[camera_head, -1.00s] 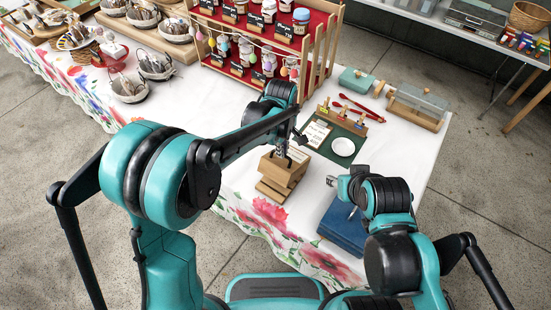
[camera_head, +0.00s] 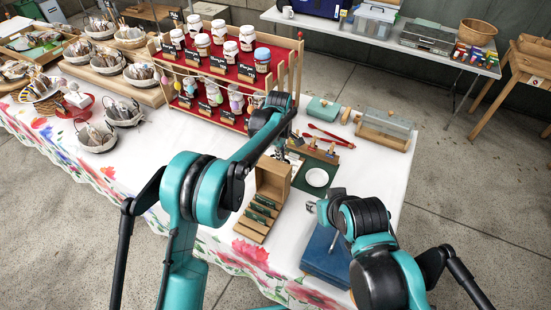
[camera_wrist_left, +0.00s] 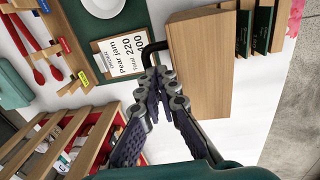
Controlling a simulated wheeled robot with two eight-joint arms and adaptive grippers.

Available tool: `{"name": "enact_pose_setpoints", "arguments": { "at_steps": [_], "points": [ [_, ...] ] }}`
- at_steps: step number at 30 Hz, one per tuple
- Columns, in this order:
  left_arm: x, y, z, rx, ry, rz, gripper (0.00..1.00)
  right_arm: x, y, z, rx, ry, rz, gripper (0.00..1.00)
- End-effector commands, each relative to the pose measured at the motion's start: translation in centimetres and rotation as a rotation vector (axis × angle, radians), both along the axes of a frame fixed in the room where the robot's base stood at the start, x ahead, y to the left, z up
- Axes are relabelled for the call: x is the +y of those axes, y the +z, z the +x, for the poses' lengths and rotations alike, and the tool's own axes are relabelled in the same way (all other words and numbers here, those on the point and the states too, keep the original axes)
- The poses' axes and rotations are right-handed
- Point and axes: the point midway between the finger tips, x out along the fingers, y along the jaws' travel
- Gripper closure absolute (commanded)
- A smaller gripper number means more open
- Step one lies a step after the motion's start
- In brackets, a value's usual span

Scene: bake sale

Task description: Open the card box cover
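The wooden card box (camera_head: 252,222) stands near the front of the table. Its cover (camera_head: 273,180) stands raised at the back, and several dark green cards (camera_head: 262,205) show in stepped rows in front of it. In the left wrist view, the cover (camera_wrist_left: 212,65) is a plain wood panel with a black bent handle (camera_wrist_left: 150,49). My left gripper (camera_head: 285,150) is behind the raised cover. Its fingertips (camera_wrist_left: 160,80) are closed together on the handle. My right gripper (camera_head: 311,206) is right of the box, apart from it; its fingers are too small to read.
A green mat (camera_head: 299,182) with a white dish (camera_head: 317,177) and a price clipboard (camera_wrist_left: 122,55) lies beside the box. A blue box (camera_head: 322,262) sits at the front under my right arm. A jar rack (camera_head: 200,112) stands behind left. White cloth left of the card box is clear.

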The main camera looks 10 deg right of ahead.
Motion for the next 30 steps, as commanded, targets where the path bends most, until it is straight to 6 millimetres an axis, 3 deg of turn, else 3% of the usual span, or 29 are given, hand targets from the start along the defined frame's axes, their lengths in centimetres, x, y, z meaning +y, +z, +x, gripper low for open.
{"name": "enact_pose_setpoints", "arguments": {
  "at_steps": [21,30],
  "points": [
    [0.4,0.0,0.0,0.002,0.003,0.006,0.70,0.0,0.1,0.0,0.000,0.000,0.000,0.60],
    [-0.8,0.5,1.6,0.001,0.003,0.005,0.70,0.0,0.8,0.0,0.000,0.000,0.000,0.60]
  ]
}}
